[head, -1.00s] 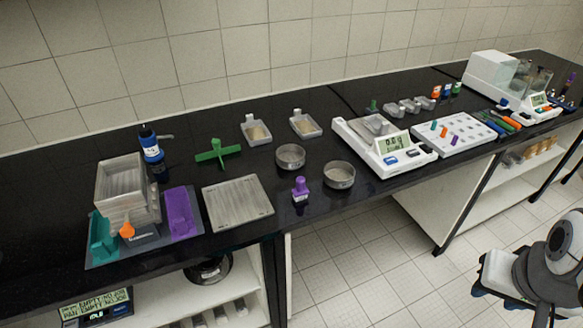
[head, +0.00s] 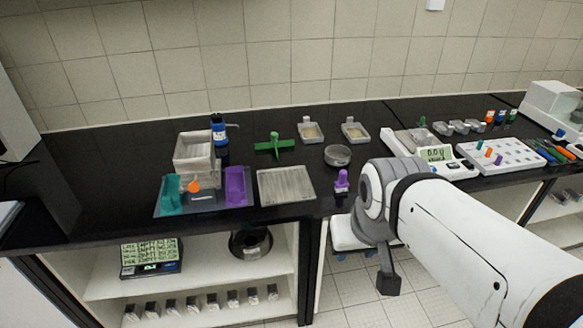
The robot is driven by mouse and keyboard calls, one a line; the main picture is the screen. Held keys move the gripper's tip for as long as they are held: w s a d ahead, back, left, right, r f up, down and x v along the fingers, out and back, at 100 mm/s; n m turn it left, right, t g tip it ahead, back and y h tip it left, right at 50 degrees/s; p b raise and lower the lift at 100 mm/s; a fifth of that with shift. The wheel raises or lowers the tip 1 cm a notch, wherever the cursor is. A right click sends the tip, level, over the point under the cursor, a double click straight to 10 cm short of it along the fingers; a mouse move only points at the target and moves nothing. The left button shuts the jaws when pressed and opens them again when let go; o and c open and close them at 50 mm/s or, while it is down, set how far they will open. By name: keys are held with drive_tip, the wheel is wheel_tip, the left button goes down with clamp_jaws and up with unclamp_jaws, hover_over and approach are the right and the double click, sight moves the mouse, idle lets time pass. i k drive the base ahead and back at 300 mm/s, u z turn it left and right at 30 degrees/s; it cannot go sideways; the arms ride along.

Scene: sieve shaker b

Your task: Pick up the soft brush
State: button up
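I cannot tell for certain which thing is the soft brush. A small upright purple piece (head: 342,181) stands near the bench's front edge, right of a flat grey plate (head: 286,186). A small orange piece (head: 194,185) is at the front of a stack of square grey trays (head: 194,150). A green cross-shaped piece (head: 273,146) lies behind the plate. My arm reaches in from the right, its dark end (head: 388,282) hanging in front of the bench, below the top and apart from these things. My gripper's fingers do not show clearly.
Teal (head: 171,194) and purple (head: 238,187) holders flank the trays on a grey mat. A round sieve (head: 338,155), a balance (head: 440,158) and a white holed rack (head: 502,160) stand to the right. A blue-capped bottle (head: 219,140) is behind the trays. Bare black top lies at the left.

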sight(343, 184)
drive_tip(key=i, duration=1)
drive_tip(key=u, duration=0.05)
